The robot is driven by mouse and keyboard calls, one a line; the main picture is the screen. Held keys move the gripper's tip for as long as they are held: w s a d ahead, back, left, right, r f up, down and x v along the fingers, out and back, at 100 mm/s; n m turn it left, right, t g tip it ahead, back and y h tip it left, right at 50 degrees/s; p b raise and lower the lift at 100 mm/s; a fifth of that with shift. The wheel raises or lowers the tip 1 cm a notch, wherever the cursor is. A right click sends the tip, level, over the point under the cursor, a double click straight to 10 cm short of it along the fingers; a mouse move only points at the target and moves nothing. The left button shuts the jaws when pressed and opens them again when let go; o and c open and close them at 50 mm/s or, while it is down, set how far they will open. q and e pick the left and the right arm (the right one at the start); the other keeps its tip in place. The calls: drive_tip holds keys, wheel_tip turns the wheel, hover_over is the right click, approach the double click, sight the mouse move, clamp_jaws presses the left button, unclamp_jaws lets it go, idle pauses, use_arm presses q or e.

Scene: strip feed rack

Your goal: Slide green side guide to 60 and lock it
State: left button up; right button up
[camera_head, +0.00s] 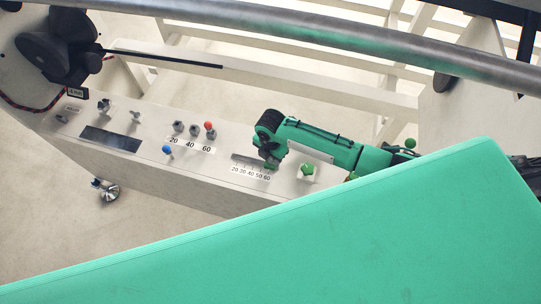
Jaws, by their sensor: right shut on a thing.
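A white scale strip (250,168) marked 20 to 60 lies on the pale panel near the middle of the head view. A small green piece, which I take for the side guide's slider (270,166), is at the scale's right end, near the 60 mark. My right gripper (269,158), on a green arm from the right, is shut on it. The fingers hide most of the piece, so I cannot tell its exact reading. A green knob (308,170) sits on a pale base just right of the scale. My left gripper is out of view.
Several grey knobs (179,127), a red knob (209,126) and a blue knob (168,150) stand by a 20-40-60 label to the left. A dark display (110,139) lies further left. A grey roller (310,35) crosses the top.

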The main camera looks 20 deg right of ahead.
drive_tip(key=m+p, duration=0.2)
drive_tip(key=shift+r+m+p, duration=0.2)
drive_tip(key=shift+m+p, duration=0.2)
drive_tip(key=m+p, duration=0.2)
drive_tip(key=m, duration=0.1)
drive_tip(key=shift+m+p, duration=0.3)
drive_tip(key=m+p, duration=0.2)
drive_tip(key=m, duration=0.2)
drive_tip(key=shift+a, duration=0.1)
drive_tip(key=shift+f+m+p, duration=0.15)
drive_tip(key=shift+m+p, duration=0.65)
drive_tip(key=shift+m, duration=0.4)
drive_tip(key=o, duration=1)
